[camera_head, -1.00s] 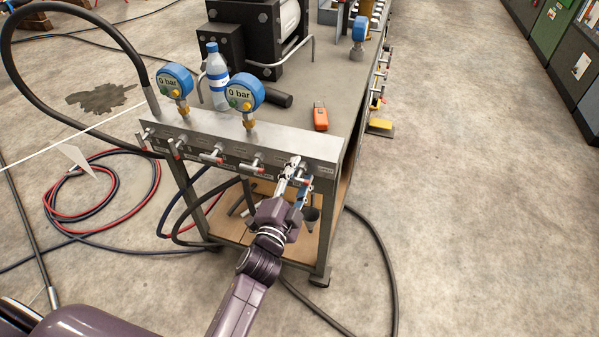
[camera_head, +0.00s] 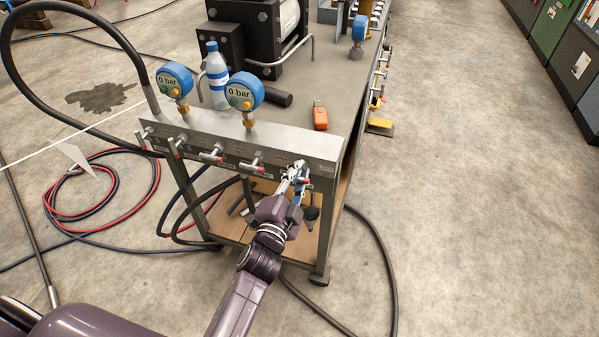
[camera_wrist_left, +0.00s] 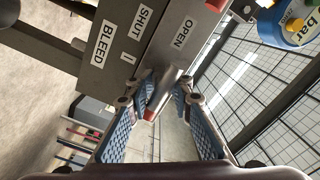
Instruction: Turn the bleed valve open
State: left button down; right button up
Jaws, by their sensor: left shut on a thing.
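The bleed valve sits at the right end of the metal valve panel (camera_head: 240,145) on the cart's front. In the left wrist view its handle (camera_wrist_left: 164,88) is a metal bar with a red tip, below the OPEN label (camera_wrist_left: 180,34). The SHUT (camera_wrist_left: 141,22) and BLEED (camera_wrist_left: 103,43) labels are to the left. My left gripper (camera_head: 297,173) is at this valve in the head view. In the wrist view its blue-padded fingers (camera_wrist_left: 158,98) are on either side of the handle, shut on it. Fingers partly hide the handle in the head view. My right gripper is not in view.
Other red-tipped valves (camera_head: 212,156) line the panel to the left. Two blue gauges (camera_head: 244,92) above it read 0 bar. A bottle (camera_head: 217,76) and an orange device (camera_head: 320,116) stand on the cart top. A black hose (camera_head: 385,260) lies on the floor at right.

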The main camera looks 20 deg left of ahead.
pick_arm(q)
jog(key=shift+n, duration=0.4)
jog(key=c, duration=1.7)
grip_release()
jog(key=s, duration=1.2)
jog(key=shift+a, duration=0.2)
